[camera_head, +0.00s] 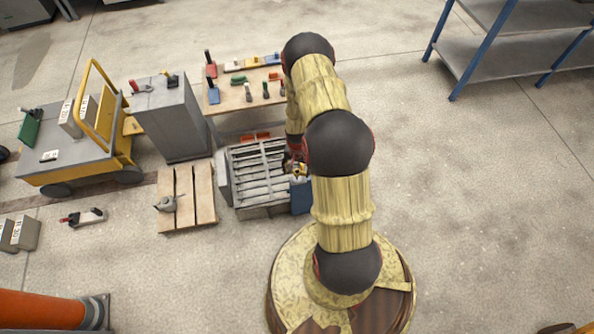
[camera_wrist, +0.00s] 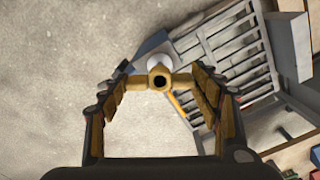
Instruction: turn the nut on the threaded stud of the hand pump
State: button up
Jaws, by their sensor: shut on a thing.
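My gripper (camera_wrist: 160,82) shows in the wrist view with its two yellow fingers closing from left and right on a small round brass-coloured nut (camera_wrist: 160,76) with a dark hole in its middle. A white rounded part (camera_wrist: 159,61) shows just behind the nut; it seems to belong to the hand pump, most of which is hidden. I cannot make out the stud's thread. In the head view my gripper (camera_head: 297,167) is small, at the right end of the slatted grey mould, partly covered by my arm. The nut cannot be made out there.
The slatted grey mould (camera_head: 262,172) lies beside the gripper, with a blue panel (camera_head: 301,197) at its right end. A wooden pallet (camera_head: 184,214) is to its left. A table (camera_head: 238,100) with several tools stands behind. The floor to the right is clear up to the blue rack (camera_head: 480,70).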

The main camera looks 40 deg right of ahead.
aim_at(297, 175)
jog(key=shift+f+b, duration=1.4)
jog(key=shift+f, duration=0.45)
dwell(0.5)
jog(key=o, duration=1.1)
jog(key=shift+o, duration=0.6)
jog(key=shift+r, duration=0.1)
notch_tip(297, 175, up, 12)
